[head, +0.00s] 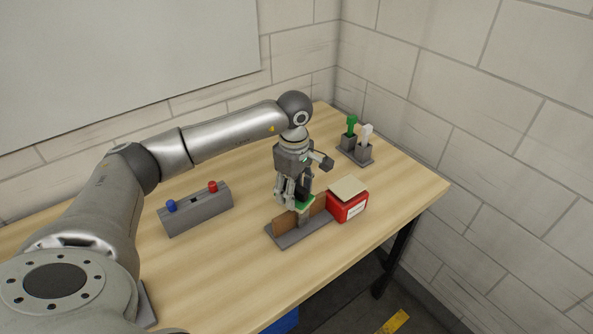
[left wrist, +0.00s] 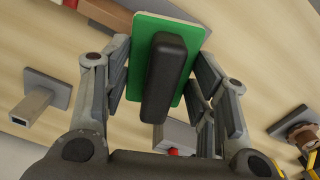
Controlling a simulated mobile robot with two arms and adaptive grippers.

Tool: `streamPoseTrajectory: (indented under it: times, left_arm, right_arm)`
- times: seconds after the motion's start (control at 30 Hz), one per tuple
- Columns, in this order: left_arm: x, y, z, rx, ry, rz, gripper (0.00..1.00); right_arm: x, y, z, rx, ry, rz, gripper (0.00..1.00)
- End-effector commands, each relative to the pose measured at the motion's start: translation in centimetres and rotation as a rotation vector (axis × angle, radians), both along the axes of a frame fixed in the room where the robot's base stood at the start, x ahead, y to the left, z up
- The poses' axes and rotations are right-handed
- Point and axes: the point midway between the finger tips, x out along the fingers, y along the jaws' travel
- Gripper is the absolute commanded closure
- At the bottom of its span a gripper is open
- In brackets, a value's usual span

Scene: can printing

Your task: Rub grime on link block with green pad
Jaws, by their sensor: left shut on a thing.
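My left gripper (head: 297,196) is shut on the black handle of the green pad (head: 306,204). In the left wrist view the black handle (left wrist: 167,75) sits between the fingers, with the green pad (left wrist: 142,70) behind it. In the head view the pad is low over a grey stand (head: 284,241) with an upright brown board (head: 284,224). A small grey block (head: 306,216) shows just under the pad; I take it for the link block. I cannot tell whether pad and block touch, and I cannot make out the grime. My right gripper is not in view.
A red box (head: 349,207) with a beige top stands close right of the stand. A grey rack (head: 198,213) with blue and red knobs is to the left. A grey holder (head: 355,154) with green and white pieces stands at the back. The front table is clear.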

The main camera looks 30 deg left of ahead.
Motion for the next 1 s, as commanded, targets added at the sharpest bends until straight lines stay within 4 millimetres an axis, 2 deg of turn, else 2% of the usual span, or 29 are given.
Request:
streamPoseTrajectory:
  times: [0.03,0.43,1.0]
  left_arm:
    - [0.0,0.0,0.9,0.0,-0.003,0.002,0.69]
    - [-0.1,0.1,4.3,0.0,-0.003,0.009,0.69]
    - [-0.2,0.1,4.6,-0.001,-0.002,0.011,0.69]
  right_arm:
    - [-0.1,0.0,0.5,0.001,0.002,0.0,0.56]
    - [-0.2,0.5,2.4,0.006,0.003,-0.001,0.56]
    - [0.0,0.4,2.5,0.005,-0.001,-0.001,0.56]
